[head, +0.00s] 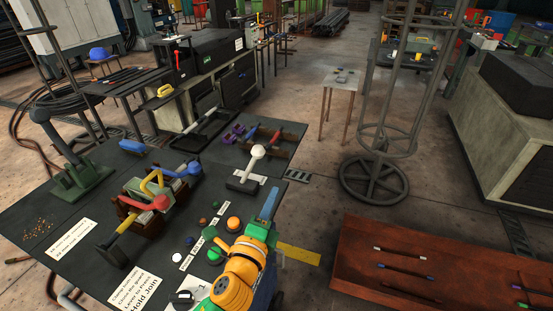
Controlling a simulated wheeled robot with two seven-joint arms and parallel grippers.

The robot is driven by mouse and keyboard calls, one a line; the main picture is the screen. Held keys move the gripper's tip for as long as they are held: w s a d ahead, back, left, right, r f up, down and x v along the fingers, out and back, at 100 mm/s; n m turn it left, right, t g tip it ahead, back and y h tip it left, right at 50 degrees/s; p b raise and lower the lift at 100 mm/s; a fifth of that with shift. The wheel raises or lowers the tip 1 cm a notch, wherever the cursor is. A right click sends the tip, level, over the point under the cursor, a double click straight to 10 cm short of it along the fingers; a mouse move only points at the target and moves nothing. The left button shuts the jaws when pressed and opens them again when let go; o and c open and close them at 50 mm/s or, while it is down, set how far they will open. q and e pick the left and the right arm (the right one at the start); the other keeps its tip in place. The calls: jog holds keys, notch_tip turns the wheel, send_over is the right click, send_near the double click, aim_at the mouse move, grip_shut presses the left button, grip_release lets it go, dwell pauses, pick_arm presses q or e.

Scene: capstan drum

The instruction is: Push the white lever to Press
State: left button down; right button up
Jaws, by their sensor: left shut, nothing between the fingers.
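The white lever (257,153) stands on the dark table with its white round knob up, tilted a little to the right. Its foot sits on a small base with pale label strips, too small to read. My left gripper (271,198) is shut and empty, its blue-grey fingers pointing away from me. The fingertips are nearer to me than the lever and slightly right of it, apart from it in the picture. My right gripper is not in view.
Colored buttons (234,223) lie just left of my left gripper. A clamp-like fixture with red, yellow and blue handles (153,202) stands further left. Behind the lever is a tray of tools (285,137). A rust-red bin (430,262) stands right of the table.

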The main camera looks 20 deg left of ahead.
pick_arm(q)
jog(key=w+a+r+p, duration=0.1)
jog(key=w+a, duration=0.4)
jog(key=w, duration=0.4)
jog(key=shift+w+r+p, duration=0.15)
jog(key=shift+w+p, duration=0.2)
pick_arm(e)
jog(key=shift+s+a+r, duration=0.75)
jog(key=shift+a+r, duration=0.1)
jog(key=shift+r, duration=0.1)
pick_arm(q)
jog(key=shift+d, duration=0.1)
jog(key=shift+r, duration=0.1)
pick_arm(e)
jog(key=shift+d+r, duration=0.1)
